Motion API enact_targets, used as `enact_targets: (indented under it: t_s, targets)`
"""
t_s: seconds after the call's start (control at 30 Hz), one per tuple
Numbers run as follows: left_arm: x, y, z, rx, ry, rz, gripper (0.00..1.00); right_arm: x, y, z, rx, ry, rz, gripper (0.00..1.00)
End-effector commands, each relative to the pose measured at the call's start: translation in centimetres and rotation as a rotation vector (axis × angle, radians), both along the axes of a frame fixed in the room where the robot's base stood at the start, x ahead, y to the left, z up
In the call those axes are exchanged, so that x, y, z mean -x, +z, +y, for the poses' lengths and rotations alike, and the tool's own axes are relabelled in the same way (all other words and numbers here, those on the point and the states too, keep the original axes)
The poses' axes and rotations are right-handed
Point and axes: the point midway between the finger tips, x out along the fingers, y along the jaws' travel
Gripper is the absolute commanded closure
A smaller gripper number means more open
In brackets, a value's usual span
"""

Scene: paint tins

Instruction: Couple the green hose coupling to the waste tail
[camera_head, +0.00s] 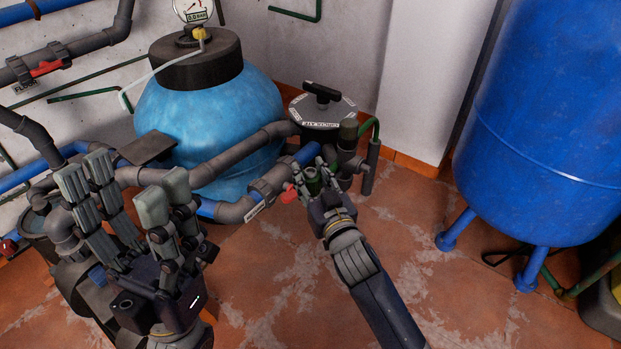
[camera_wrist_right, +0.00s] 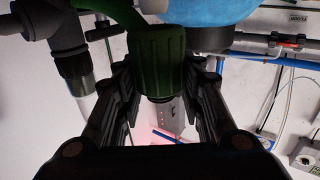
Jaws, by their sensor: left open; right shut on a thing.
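The green hose coupling (camera_head: 313,181) is between the fingers of my right gripper (camera_head: 318,187), which is shut on it. In the right wrist view the ribbed coupling (camera_wrist_right: 160,55) sits between both fingers, with a green hose leading off its top. A dark fitting with a pale pipe below it (camera_wrist_right: 75,68) stands left of the coupling, apart from it. I cannot tell which pipe is the waste tail; the coupling's mating end is unclear in the head view. My left gripper (camera_head: 124,190) is open and empty at the lower left, in front of the grey pipework.
A blue filter vessel (camera_head: 208,113) with a gauge stands behind grey pipes. A round valve head with a black handle (camera_head: 322,107) is behind my right gripper. A large blue tank (camera_head: 543,120) on legs fills the right. The tiled floor (camera_head: 420,265) between is clear.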

Motion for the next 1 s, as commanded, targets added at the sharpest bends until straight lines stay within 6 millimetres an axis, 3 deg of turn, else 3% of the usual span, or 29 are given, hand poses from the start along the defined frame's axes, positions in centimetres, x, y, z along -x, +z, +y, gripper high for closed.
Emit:
enact_targets:
  t_s: [0.07,0.27,0.6,0.8,1.0]
  targets:
    - [-0.9,0.8,-0.2,-0.014,0.005,0.042,0.38,1.4,0.4,-0.1,0.000,0.001,0.004,0.88]
    - [-5.6,-0.5,-1.2,-0.089,0.017,0.277,0.38,5.0,0.8,-0.7,-0.001,0.000,0.004,0.88]
    - [-12.3,-5.7,-2.3,-0.216,0.038,0.699,0.38,11.7,1.4,-1.6,-0.001,0.000,0.005,0.88]
    - [-14.0,-8.5,-2.5,-0.261,0.044,0.855,0.38,14.5,1.6,-2.0,-0.001,-0.001,0.001,0.88]
    - [-14.6,-9.8,-2.5,-0.280,0.047,0.922,0.38,15.7,1.7,-2.1,0.000,-0.001,0.000,0.88]
